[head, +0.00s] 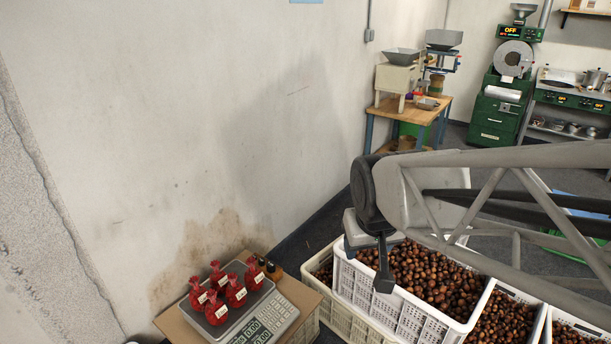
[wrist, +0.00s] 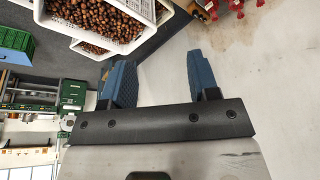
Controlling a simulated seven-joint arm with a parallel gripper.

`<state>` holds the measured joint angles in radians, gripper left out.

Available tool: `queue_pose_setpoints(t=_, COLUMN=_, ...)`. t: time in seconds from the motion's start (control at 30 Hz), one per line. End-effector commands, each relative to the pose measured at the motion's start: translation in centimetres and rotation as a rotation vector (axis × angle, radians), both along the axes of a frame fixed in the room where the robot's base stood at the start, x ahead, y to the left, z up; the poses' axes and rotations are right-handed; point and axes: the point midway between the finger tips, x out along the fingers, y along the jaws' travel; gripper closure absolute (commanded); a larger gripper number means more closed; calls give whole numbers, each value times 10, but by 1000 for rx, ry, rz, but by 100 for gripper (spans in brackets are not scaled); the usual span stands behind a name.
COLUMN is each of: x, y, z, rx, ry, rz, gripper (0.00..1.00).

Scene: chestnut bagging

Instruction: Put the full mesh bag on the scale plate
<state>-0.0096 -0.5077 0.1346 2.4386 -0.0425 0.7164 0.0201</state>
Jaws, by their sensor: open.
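Several red mesh bags with white labels stand upright and close together on the plate of the scale (head: 283,311) at the lower left of the head view; one is the front mesh bag (head: 216,312). Red bags also show at the top right edge of the wrist view (wrist: 286,24), cut off by the frame. My gripper (head: 384,272) hangs over the near crate, right of the scale and apart from the bags. In the wrist view its two blue fingers (wrist: 160,78) are spread with nothing between them. Which bag the task means cannot be told.
White crates full of chestnuts (head: 424,276) stand to the right of the scale. A cardboard-coloured top (head: 180,322) carries the scale, with small dark items (head: 271,270) behind it. A bare wall (head: 190,120) rises close behind. A wooden bench (head: 412,110) and green machines (head: 497,110) are farther back.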

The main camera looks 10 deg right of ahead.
Motion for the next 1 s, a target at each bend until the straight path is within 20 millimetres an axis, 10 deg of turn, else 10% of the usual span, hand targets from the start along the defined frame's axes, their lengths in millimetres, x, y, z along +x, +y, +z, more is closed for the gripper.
queue_pose_setpoints(t=0.37, x=-90, y=-3, z=7, rx=24, ry=116, rz=-33, gripper=45)
queue_pose_setpoints(t=1.0, x=-97, y=-3, z=7, rx=25, ry=128, rz=-35, gripper=45)
